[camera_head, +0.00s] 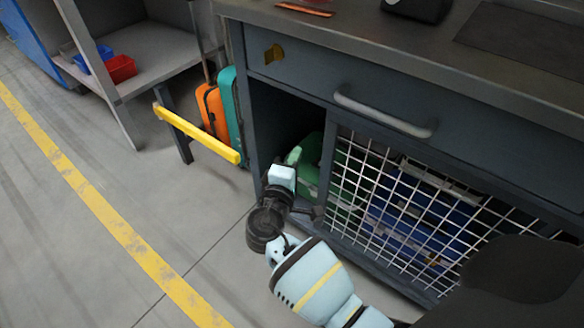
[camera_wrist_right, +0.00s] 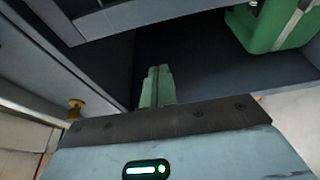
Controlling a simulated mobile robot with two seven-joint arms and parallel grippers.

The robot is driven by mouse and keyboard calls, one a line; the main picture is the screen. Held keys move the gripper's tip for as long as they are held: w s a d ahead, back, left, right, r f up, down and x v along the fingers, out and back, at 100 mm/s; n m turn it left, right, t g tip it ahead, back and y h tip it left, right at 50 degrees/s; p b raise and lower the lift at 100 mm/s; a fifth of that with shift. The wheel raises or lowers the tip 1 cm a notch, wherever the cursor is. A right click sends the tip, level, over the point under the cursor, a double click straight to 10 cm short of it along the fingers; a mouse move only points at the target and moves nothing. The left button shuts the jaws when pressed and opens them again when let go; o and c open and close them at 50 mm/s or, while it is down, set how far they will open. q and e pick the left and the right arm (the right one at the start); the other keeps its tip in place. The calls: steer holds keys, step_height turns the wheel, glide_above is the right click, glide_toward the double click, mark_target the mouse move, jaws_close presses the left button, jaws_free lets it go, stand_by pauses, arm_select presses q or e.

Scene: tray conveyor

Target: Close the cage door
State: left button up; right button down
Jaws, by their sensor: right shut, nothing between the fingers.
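The cage door (camera_head: 385,205) is a light wire mesh in a dark frame on the front of the grey cabinet. It covers the right part of the lower compartment, and the compartment's left part (camera_head: 285,115) is open and dark. My right gripper (camera_head: 293,156) is at this opening, left of the door's left frame edge. Its pale green fingers are shut and empty, also in the right wrist view (camera_wrist_right: 157,87), pointing into the compartment. Whether it touches the door frame I cannot tell. My left gripper is not in view.
A green case (camera_head: 311,165) stands inside the compartment and shows in the right wrist view (camera_wrist_right: 275,28). Blue cases (camera_head: 400,225) lie behind the mesh. A drawer handle (camera_head: 385,112) juts out above. A yellow bar (camera_head: 197,133) and orange case (camera_head: 212,110) stand left. The floor at left is clear.

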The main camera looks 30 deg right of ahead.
steer(key=shift+s+d+b, duration=0.15)
steer(key=shift+d+b, duration=0.3)
steer(key=shift+d, duration=2.25)
steer(key=shift+s+d, duration=0.1)
steer(key=shift+d, duration=0.05)
